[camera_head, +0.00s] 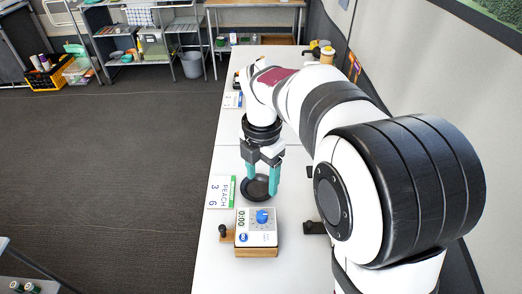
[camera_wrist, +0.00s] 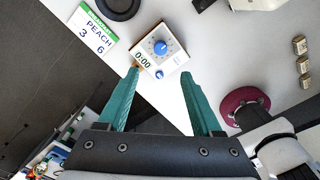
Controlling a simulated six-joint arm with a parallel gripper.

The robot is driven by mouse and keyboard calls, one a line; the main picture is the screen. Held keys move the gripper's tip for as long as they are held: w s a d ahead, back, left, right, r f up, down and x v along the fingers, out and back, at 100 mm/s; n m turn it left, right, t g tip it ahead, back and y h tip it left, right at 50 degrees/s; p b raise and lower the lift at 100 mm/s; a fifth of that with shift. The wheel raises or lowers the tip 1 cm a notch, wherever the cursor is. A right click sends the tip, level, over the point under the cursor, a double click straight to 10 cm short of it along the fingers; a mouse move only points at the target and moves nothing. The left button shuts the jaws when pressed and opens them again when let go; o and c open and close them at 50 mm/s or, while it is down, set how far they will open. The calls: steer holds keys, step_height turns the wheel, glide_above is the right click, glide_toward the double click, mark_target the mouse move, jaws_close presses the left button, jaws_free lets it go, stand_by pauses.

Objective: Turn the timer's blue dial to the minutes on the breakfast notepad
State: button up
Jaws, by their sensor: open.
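The timer (camera_head: 257,231) is a white box on a wooden base near the front of the white table. Its display reads 0:00. Its blue dial (camera_head: 262,217) faces up, and it also shows in the wrist view (camera_wrist: 160,47). A notepad (camera_head: 221,192) with a green edge strip lies left of and behind the timer; it reads PEACH, 3 and 6 in the wrist view (camera_wrist: 95,33). The small print on its strip is hard to read. My gripper (camera_head: 262,187) points down with teal fingers apart and empty, above the table behind the timer, apart from the dial.
A round black dish (camera_head: 248,188) lies on the table just behind the timer, partly hidden by my fingers. A small black knob (camera_head: 223,230) stands at the timer's left. Another card (camera_head: 232,100) lies farther back. The table's left edge is close to the notepad.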

mark_target(262, 214)
step_height(262, 214, down, 14)
stand_by(0.3)
jaws_close()
